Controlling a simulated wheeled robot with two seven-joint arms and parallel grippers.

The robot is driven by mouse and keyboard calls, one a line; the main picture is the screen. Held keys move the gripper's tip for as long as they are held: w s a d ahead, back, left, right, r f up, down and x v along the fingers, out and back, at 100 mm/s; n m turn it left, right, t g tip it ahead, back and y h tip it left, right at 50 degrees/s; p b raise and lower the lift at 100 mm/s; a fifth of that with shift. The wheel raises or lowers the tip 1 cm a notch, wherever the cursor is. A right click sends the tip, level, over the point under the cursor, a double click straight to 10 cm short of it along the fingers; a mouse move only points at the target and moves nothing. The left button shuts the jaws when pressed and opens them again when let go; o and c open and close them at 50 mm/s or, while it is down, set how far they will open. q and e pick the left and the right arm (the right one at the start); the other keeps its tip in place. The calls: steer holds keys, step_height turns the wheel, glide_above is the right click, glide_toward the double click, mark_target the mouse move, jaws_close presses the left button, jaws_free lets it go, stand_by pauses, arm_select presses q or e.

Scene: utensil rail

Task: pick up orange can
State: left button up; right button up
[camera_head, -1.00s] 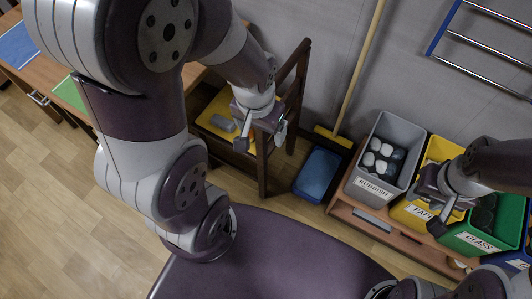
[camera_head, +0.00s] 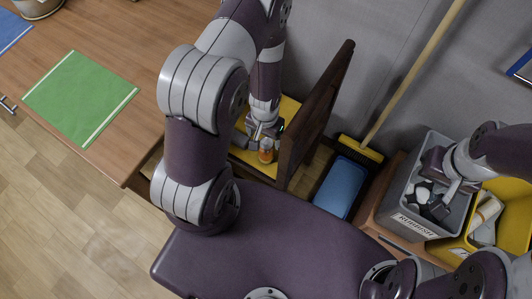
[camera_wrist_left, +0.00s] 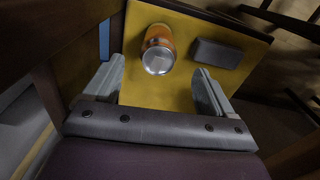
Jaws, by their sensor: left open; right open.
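The orange can (camera_head: 265,156) stands on the yellow seat (camera_head: 291,108) of a dark wooden chair, with its silvery top facing up. In the left wrist view the can (camera_wrist_left: 158,48) shows ahead of my left gripper (camera_wrist_left: 158,72), between the lines of its two fingers. The fingers are apart and do not appear to touch the can. In the head view my left gripper (camera_head: 262,132) is just above the seat beside the can. My right gripper (camera_head: 440,200) is open and appears over the grey rubbish bin, holding nothing visible.
A grey block (camera_wrist_left: 218,53) lies on the seat right of the can. The chair's dark back (camera_head: 318,110) rises close to my left gripper. A blue dustpan (camera_head: 341,186), a broom (camera_head: 412,75), the rubbish bin (camera_head: 405,222) and a yellow bin (camera_head: 519,190) stand to the right.

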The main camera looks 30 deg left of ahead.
mark_target(266, 143)
arm_select(q)
steer(key=f, duration=0.4)
steer(key=f+b, duration=0.1)
steer(key=f, duration=0.2)
steer(key=shift+w+f, duration=0.2)
steer(key=shift+f, duration=0.2)
steer(key=c, duration=1.1)
